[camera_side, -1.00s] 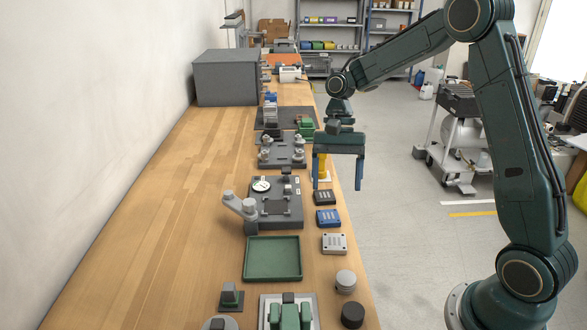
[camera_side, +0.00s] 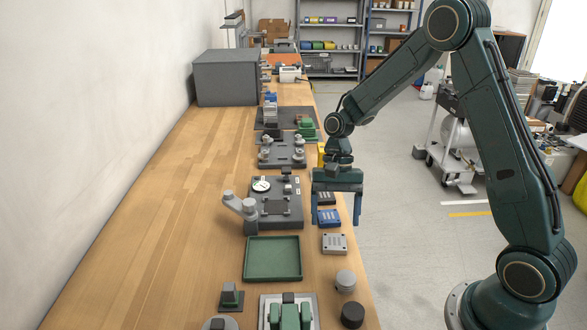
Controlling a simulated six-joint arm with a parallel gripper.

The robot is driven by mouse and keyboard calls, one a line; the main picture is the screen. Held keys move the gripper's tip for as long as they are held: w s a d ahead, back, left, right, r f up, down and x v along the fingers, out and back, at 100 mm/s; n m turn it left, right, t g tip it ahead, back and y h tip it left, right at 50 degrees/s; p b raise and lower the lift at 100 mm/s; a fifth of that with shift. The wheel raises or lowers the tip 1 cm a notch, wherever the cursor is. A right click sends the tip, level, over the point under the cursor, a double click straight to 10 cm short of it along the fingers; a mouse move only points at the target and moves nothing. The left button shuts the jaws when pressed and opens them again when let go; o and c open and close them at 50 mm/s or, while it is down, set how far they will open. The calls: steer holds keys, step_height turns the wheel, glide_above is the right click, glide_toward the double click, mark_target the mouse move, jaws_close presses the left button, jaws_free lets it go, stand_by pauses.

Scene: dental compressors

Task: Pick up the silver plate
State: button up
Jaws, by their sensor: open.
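The silver plate (camera_side: 334,243) is a small light-grey block with dark holes in its top. It lies flat on the right side of the wooden bench, to the right of the green tray. My gripper (camera_side: 336,221) is open and points down, its two blue fingers apart. In the picture the fingertips are just above and beyond the silver plate, on either side of a blue plate (camera_side: 328,217). I cannot tell their exact height. Nothing shows held between the fingers.
A black plate (camera_side: 325,198) lies behind the blue one, partly behind my gripper. A green tray (camera_side: 272,278) and a dark fixture with a dial (camera_side: 275,188) stand to the left. A grey cylinder (camera_side: 345,281) and a black one (camera_side: 352,315) stand in front. The bench's left side is clear.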

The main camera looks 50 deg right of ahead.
mark_target(334, 241)
steer(key=shift+x, duration=2.4)
steer(key=shift+d, duration=0.1)
steer(key=c, duration=1.1)
steer(key=shift+r, duration=0.1)
step_height(334, 241, up, 20)
steer(key=shift+f, duration=0.15)
